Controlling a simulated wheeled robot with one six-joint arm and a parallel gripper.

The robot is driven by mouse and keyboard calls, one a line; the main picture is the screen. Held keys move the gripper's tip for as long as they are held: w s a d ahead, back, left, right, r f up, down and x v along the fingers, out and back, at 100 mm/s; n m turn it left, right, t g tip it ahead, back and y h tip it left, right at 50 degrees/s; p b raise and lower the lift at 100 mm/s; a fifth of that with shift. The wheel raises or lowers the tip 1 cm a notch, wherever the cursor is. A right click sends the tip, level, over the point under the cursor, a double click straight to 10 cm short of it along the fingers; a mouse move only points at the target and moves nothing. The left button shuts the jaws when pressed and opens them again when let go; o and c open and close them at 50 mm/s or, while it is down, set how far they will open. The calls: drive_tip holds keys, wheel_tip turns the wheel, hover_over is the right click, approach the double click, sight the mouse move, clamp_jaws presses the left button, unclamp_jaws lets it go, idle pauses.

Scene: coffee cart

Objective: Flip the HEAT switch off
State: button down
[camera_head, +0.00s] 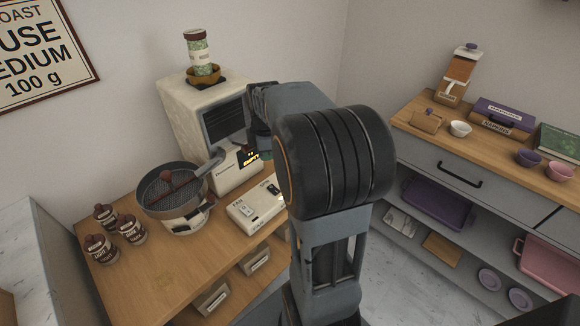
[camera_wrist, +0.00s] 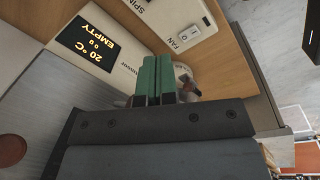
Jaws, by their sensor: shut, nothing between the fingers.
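The roaster (camera_head: 185,110) is a cream and white machine on the wooden cart at left. Its lit display (camera_head: 251,155) reads EMPTY; in the wrist view the display (camera_wrist: 85,45) appears upside down and reads 20 °C. My gripper (camera_wrist: 158,62) is shut and empty, its green fingertips close to the roaster's front, beside the display. In the head view only a bit of green fingertip shows, behind my arm. I cannot make out the HEAT switch in either view. A small pale and dark part (camera_wrist: 188,84) shows beside the fingers, partly covered; I cannot tell what it is.
A white switch box (camera_head: 250,208) labelled FAN and SPIN sits in front of the roaster; its FAN switch (camera_wrist: 190,33) also shows in the wrist view. A round pan (camera_head: 165,190) and several jars stand to its left. A stocked counter (camera_head: 440,150) is at right.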

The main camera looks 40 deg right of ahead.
drive_tip(key=s+a+f+m+t, duration=0.1)
drive_tip(key=s+a+m+t, duration=0.1)
drive_tip(key=s+a+m, duration=1)
drive_tip(key=shift+a+m+y, duration=0.3)
drive_tip(key=shift+a+m, duration=0.1)
drive_tip(key=shift+a, duration=1.3)
